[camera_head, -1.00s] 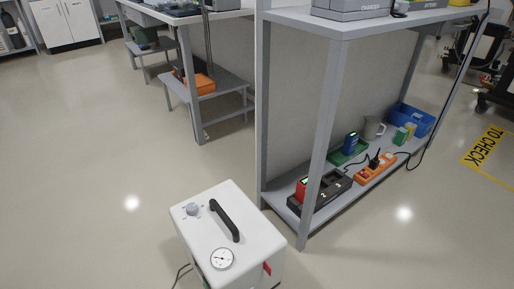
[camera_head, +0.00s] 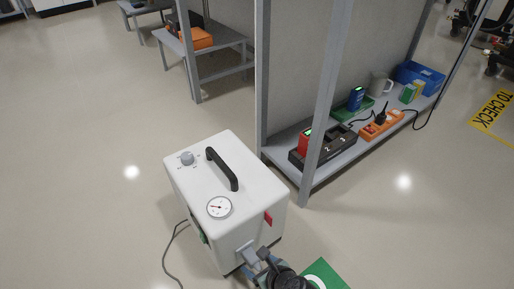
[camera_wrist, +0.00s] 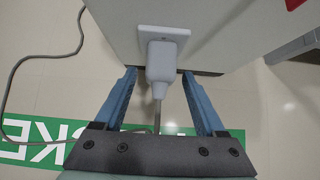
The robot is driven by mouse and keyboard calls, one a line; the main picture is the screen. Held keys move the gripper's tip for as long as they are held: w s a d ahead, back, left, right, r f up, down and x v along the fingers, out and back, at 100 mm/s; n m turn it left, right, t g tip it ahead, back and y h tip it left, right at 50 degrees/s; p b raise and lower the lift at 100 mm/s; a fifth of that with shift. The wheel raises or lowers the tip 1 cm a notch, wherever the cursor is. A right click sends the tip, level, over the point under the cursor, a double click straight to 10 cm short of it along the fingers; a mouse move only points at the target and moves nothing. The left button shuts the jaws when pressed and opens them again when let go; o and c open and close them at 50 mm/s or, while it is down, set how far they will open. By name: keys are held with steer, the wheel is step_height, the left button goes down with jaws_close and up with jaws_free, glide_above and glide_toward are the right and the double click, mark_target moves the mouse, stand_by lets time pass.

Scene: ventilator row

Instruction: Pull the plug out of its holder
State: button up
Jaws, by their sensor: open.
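The pale grey plug (camera_wrist: 161,62) sits in its holder, a light square plate (camera_wrist: 164,33) on the side of the white machine (camera_head: 225,185). A grey cable runs from the plug's lower end towards my gripper. My gripper (camera_wrist: 158,74) is open in the wrist view, with one blue finger on each side of the plug's lower end and cable. I see gaps on both sides and no contact; how far the fingertips are from the plug in depth is hard to tell. In the head view my wrist hides part of this area.
A grey shelf rack (camera_head: 323,110) stands right behind the machine, with a charger, an orange power strip (camera_head: 382,125) and a blue bin (camera_head: 420,77) on its lower shelf. A green floor marking (camera_head: 325,275) lies beside my wrist. A thin cable lies on the floor left of the machine. Open floor extends left.

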steer(key=shift+w+p, duration=0.1)
steer(key=shift+p, duration=0.25)
stand_by(0.3)
jaws_close()
stand_by(0.5)
stand_by(1.0)
